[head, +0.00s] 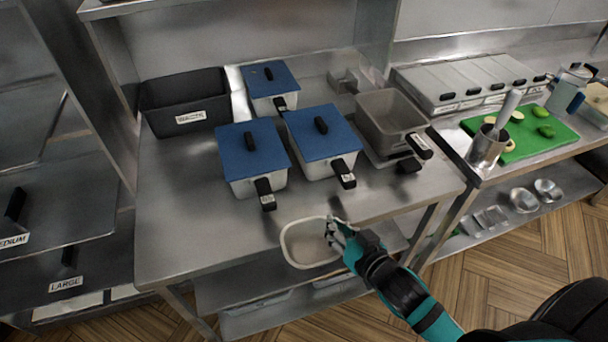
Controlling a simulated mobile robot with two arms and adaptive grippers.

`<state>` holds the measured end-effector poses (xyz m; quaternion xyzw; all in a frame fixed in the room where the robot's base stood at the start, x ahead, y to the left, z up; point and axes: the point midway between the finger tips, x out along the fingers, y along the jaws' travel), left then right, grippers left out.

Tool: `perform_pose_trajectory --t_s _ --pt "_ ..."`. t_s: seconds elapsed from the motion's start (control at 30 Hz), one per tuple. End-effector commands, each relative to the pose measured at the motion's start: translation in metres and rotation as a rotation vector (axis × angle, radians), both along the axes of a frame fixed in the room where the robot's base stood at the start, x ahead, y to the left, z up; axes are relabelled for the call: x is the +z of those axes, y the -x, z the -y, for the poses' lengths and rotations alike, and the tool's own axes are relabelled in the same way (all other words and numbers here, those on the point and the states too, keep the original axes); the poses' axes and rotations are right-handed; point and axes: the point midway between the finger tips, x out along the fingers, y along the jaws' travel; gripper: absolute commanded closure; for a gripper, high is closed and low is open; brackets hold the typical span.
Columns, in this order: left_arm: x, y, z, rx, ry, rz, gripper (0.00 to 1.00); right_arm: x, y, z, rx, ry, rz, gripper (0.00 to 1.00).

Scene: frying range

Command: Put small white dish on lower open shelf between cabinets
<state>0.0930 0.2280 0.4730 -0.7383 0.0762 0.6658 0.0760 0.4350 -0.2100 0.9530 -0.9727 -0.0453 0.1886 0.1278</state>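The small white dish (299,245) is a shallow, rounded dish that overlaps the table's front edge in the head view. My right gripper (335,231) has its fingers at the dish's right rim and appears shut on it, holding it with its open side up. The lower open shelf (214,293) is the metal level under the middle table. The dish and my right arm hide part of it. My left gripper is not in view.
The middle steel table (180,235) holds blue-lidded containers (240,150), a black waste bin (185,100) and a grey fryer-like pan (390,120). Cabinets labelled medium and large (95,270) stand left. At right, a counter holds a green cutting board (545,145), with metal bowls (523,200) below.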

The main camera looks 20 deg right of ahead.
Motion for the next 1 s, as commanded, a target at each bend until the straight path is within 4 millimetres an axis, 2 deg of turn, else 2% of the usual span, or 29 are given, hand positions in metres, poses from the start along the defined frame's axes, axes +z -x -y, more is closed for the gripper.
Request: perform_pose_trajectory --t_s 0.03,0.13,0.3,0.57,0.63,0.8,0.87,1.0 --pt "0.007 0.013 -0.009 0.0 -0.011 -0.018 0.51 0.006 -0.017 -0.002 0.0 0.0 0.007 1.0" --pt "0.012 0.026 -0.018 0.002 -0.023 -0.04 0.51 0.006 -0.044 -0.006 0.0 0.0 0.005 1.0" --pt "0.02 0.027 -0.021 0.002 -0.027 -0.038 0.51 0.005 -0.082 -0.011 -0.001 0.001 0.003 1.0" --pt "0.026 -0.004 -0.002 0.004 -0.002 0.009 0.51 0.003 -0.106 -0.015 -0.001 0.0 0.002 1.0" --pt "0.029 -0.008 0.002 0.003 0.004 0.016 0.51 0.004 -0.117 -0.017 -0.001 0.0 0.002 1.0" --pt "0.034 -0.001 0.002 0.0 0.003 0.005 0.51 0.004 -0.142 -0.021 -0.001 0.0 0.001 1.0" --pt "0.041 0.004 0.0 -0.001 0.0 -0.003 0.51 0.003 -0.139 -0.021 0.0 0.0 -0.002 1.0" --pt "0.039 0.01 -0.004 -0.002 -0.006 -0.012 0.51 -0.001 -0.138 -0.021 0.0 -0.001 -0.001 1.0"
